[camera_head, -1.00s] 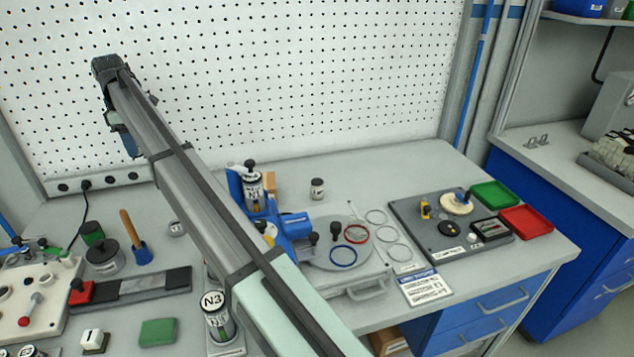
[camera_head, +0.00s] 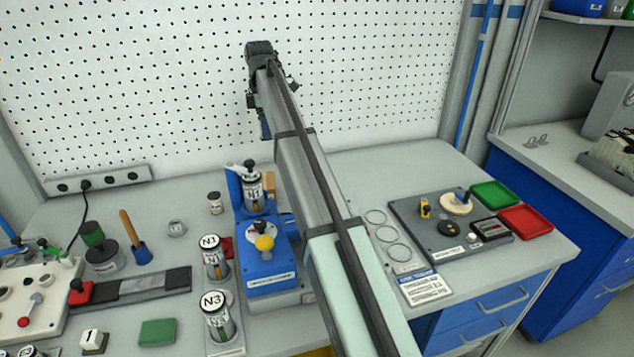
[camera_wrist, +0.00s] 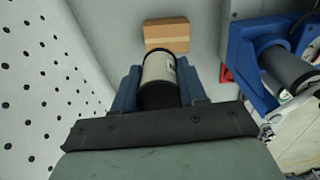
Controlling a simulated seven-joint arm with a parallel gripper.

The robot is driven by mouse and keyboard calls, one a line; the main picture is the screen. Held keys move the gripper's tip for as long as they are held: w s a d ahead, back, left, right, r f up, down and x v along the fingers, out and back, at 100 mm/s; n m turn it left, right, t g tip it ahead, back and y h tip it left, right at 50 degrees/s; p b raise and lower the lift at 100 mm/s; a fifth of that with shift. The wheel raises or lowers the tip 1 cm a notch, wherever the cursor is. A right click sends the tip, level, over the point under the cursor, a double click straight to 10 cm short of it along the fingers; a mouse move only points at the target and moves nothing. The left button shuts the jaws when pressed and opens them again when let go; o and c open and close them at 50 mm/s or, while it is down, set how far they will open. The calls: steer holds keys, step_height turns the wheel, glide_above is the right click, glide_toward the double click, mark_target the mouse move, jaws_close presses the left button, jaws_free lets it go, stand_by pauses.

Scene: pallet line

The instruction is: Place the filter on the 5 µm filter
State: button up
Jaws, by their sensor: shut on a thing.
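In the wrist view, the blue fingers of my gripper (camera_wrist: 160,84) are shut on an upright-looking off-white cylinder with a dark end (camera_wrist: 158,71), apparently the filter. Faint print shows on its side. I cannot tell which thing is the 5 µm filter. Small labelled canisters stand on the bench: one at the back (camera_head: 215,202) and two at the front left marked N3 or similar (camera_head: 214,256).
A blue stand (camera_head: 262,262) holds a black-capped canister (camera_head: 252,186); the stand also shows in the wrist view (camera_wrist: 240,60). A tan block (camera_wrist: 167,34) lies near my gripper. A grey panel (camera_head: 425,236), a green tray (camera_head: 494,193) and a red tray (camera_head: 526,219) are at right.

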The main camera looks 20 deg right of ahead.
steer(key=s+d, duration=0.3)
steer(key=d, duration=0.4)
steer(key=s+d, duration=0.3)
steer(key=d, duration=0.4)
steer(key=shift+w+f, duration=0.2)
steer(key=shift+f, duration=3.65)
steer(key=shift+w+f, duration=0.2)
steer(key=shift+f, duration=3.6)
steer(key=o, duration=1)
steer(key=shift+f, duration=0.1)
step_height(320, 180, up, 12)
steer(key=shift+r, duration=0.15)
